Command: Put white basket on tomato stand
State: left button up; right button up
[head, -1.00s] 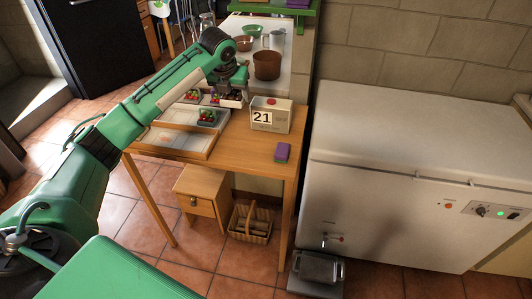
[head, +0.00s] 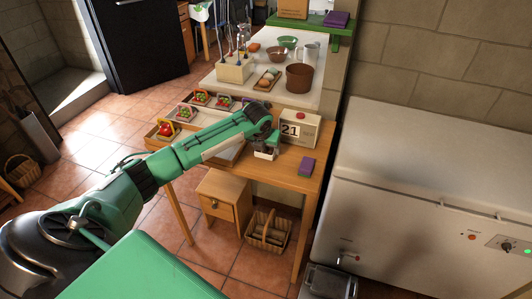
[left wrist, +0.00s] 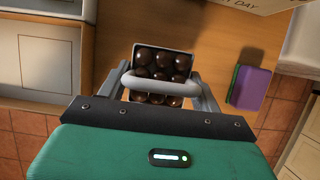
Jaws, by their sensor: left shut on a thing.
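My left gripper (head: 266,146) is shut on the white basket (head: 265,154), in front of the calendar box at the table's right side. In the left wrist view the white basket (left wrist: 163,50) is full of dark brown round fruit, and its pale handle lies between the fingers of my left gripper (left wrist: 160,88). I cannot tell how far it is above the table. The stepped tomato stand (head: 178,124) is left of it, partly hidden by my left arm. Small baskets of red tomatoes (head: 188,113) stand on it. My right gripper is out of view.
The calendar box (head: 298,129) stands close behind the gripper. A purple and green sponge-like block (head: 306,166) lies to its right. The wooden table (head: 284,180) is bare near its front right. A white chest freezer (head: 430,190) stands beyond its right side.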

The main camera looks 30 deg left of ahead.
aim_at(266, 153)
pick_arm(q)
notch_tip(266, 153, down, 3)
jog(key=shift+f, duration=0.35)
jog(key=o, duration=1)
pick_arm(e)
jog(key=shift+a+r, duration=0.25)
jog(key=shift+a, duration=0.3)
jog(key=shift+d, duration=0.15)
pick_arm(q)
jog(key=shift+s+r, duration=0.1)
jog(key=shift+r, duration=0.25)
jog(key=b+v, duration=0.1)
jog(key=v, duration=1)
jog(key=shift+r, duration=0.35)
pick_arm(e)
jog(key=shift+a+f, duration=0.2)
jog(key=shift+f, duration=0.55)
